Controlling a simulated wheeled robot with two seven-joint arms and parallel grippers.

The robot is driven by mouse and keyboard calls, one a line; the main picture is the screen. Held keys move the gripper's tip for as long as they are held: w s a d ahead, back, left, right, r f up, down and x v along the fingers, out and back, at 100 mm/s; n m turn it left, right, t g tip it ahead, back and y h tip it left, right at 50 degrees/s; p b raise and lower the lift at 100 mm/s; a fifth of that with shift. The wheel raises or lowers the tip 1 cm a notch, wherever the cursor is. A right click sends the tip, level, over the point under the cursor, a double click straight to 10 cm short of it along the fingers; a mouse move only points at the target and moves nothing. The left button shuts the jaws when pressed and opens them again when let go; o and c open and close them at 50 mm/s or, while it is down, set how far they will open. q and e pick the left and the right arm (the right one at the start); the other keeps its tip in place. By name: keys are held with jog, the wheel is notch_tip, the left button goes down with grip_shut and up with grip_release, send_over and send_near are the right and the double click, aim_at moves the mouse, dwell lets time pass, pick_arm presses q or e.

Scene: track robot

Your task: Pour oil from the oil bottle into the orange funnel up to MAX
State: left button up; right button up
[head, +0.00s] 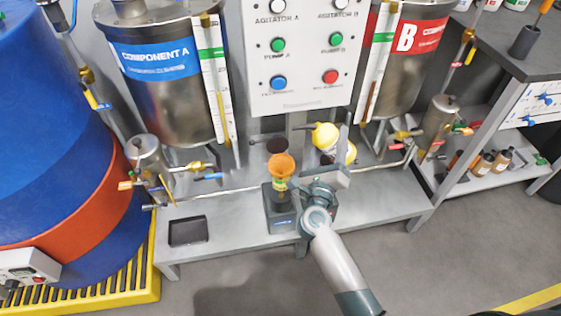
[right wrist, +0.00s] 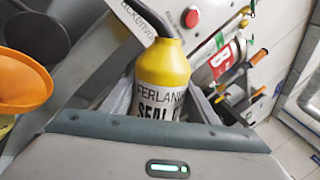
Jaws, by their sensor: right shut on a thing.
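The orange funnel (head: 281,164) stands on a small dark unit on the grey bench; its rim also shows at the left of the right wrist view (right wrist: 22,80). My right gripper (head: 332,176) is shut on the yellow oil bottle (head: 326,136), to the right of the funnel. In the right wrist view the bottle (right wrist: 163,68) has a white label reading "FERLAN… SEAL…" and a dark spout. In the head view the spout points left, toward the funnel side. I cannot see any oil flowing, the oil level or a MAX mark. My left gripper is not in view.
A dark round lid (head: 277,146) is behind the funnel. The component A tank (head: 165,75) and B tank (head: 412,65) flank a white control panel (head: 304,55). A black tray (head: 188,230) sits at the bench's left. A blue drum (head: 50,140) stands far left.

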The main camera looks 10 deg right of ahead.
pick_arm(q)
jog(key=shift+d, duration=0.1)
pick_arm(e)
jog(key=shift+n, duration=0.4)
jog(key=shift+f, duration=0.15)
jog(key=shift+d+f+n+t+y+b, duration=0.15)
jog(key=shift+f+n+t+y+b, duration=0.2)
jog(key=shift+n+b, duration=0.3)
jog(key=shift+f+n, duration=0.35)
jog(key=shift+n, duration=0.1)
jog(key=shift+r, duration=0.1)
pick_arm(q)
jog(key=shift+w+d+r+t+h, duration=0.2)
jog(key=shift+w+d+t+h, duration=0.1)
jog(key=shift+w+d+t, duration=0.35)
pick_arm(e)
jog(key=shift+n, duration=0.4)
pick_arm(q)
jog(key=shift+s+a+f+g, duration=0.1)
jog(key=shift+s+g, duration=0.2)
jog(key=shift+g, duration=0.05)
pick_arm(e)
jog(key=shift+d+n+t+y, duration=0.1)
jog(key=shift+n+t+y, duration=0.15)
jog(key=shift+n, duration=0.35)
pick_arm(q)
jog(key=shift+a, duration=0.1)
pick_arm(e)
jog(key=shift+n, duration=0.3)
